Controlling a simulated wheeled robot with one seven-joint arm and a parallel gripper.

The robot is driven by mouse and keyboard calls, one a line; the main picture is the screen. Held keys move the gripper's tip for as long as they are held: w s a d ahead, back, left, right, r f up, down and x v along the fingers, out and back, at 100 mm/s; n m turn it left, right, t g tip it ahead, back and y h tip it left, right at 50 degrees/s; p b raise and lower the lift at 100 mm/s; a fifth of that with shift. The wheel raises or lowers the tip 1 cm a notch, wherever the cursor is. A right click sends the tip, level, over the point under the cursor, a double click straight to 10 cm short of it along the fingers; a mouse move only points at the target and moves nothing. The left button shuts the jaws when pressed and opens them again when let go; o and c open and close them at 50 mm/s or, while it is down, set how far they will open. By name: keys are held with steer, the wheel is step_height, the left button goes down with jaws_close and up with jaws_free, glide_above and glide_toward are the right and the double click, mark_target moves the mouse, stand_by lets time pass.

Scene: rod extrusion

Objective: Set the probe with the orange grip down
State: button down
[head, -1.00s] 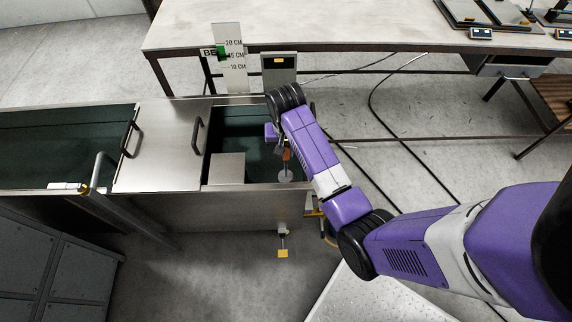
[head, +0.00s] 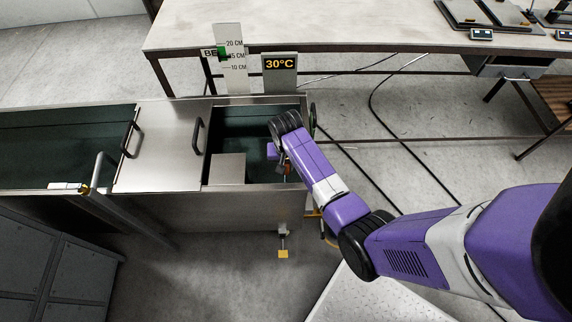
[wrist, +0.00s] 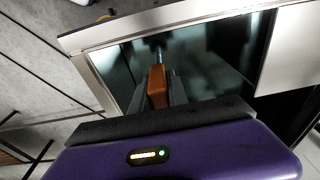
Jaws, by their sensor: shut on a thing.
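The probe's orange grip (wrist: 157,88) is between the two dark fingers of my gripper (wrist: 156,76) in the wrist view, and the gripper is shut on it. A thin metal stem runs from the grip toward the dark water of the open tank. In the head view only a little of the orange grip (head: 289,168) shows beside my gripper (head: 286,163), inside the tank's opening. The probe's lower end is hidden. A display (head: 280,65) behind the tank reads 30°C.
The metal tank (head: 240,211) has a lid with handles (head: 160,143) to the left of the opening. A pale block (head: 228,168) sits at the opening's left. A centimetre scale (head: 229,85) stands behind, before a long table (head: 340,25).

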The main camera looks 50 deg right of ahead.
steer(key=shift+f, duration=0.15)
steer(key=c, duration=1.3)
jaws_free()
